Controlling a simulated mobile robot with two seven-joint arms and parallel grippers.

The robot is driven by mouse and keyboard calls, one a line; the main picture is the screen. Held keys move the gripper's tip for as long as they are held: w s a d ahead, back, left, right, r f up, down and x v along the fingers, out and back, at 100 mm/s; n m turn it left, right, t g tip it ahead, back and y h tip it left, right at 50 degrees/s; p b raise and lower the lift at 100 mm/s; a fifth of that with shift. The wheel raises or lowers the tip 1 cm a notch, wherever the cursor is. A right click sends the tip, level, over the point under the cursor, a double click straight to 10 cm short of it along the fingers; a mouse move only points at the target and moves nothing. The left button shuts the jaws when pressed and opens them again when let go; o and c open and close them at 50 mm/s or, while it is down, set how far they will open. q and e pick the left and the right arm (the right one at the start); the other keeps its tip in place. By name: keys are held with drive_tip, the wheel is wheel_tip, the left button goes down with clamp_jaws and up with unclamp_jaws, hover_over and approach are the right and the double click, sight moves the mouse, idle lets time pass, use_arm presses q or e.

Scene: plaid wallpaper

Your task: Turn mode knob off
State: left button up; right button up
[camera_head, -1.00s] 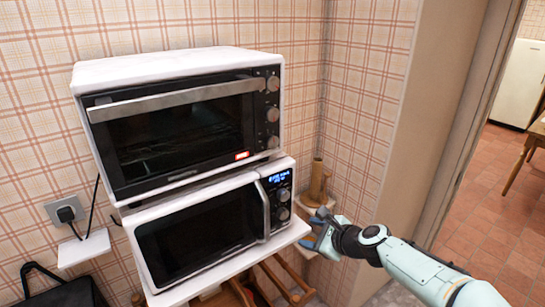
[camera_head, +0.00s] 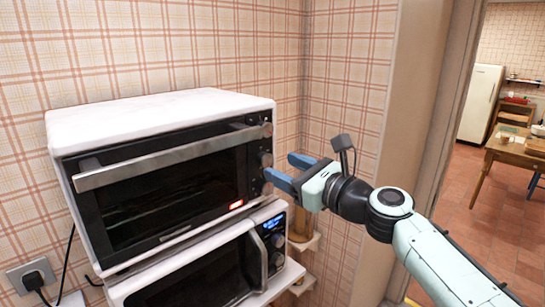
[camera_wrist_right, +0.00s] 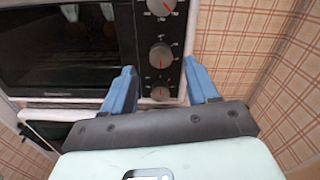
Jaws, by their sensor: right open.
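The white toaster oven (camera_head: 160,112) has a column of round knobs on the right of its black front. The top knob (camera_head: 267,130), middle knob (camera_head: 266,160) and bottom knob (camera_head: 268,188) show in the head view. The right wrist view shows the upper knob (camera_wrist_right: 160,6), middle knob (camera_wrist_right: 160,55) and lower knob (camera_wrist_right: 160,93) with red marks. Which one is the mode knob I cannot tell. My right gripper (camera_head: 284,170) is open and empty, with its blue fingers pointing at the lower part of the knob column. My left gripper is out of view.
A microwave (camera_head: 205,275) with its own knobs and a lit blue display stands under the oven on a shelf. The plaid wall (camera_head: 345,90) is close on the right. A doorway with a table (camera_head: 510,150) lies farther right.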

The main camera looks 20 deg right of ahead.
sight(268, 160)
drive_tip(key=p+x, duration=0.1)
drive_tip(key=x, duration=0.3)
drive_tip(key=shift+w, duration=0.25)
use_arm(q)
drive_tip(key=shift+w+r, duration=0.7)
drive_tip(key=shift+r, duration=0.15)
use_arm(e)
drive_tip(key=shift+s, duration=0.1)
drive_tip(key=shift+c, duration=0.2)
drive_tip(key=c, duration=1)
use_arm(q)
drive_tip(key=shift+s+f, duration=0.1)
